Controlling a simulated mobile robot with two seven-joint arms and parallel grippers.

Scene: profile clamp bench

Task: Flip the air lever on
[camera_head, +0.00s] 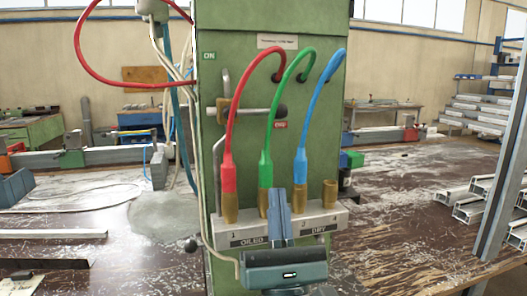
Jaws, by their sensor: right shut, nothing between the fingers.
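The air lever (258,110) is a grey bar with a dark knob, running level to the right from a brass valve (223,109) on the green post (320,30). Its knob is just above a small red label (280,125). A green ON label (209,56) is higher up at the left. My right gripper (279,198) points up in front of the post, below the lever and apart from it in the picture. Its fingers are together with nothing between them, and they hide part of the numbered block. My left gripper is out of view.
Red (233,125), green (268,135) and blue (315,125) hoses arch from the post to brass fittings on a numbered block (335,219), close around the lever. Metal profiles (475,212) lie at the right; a grey upright (506,165) stands there.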

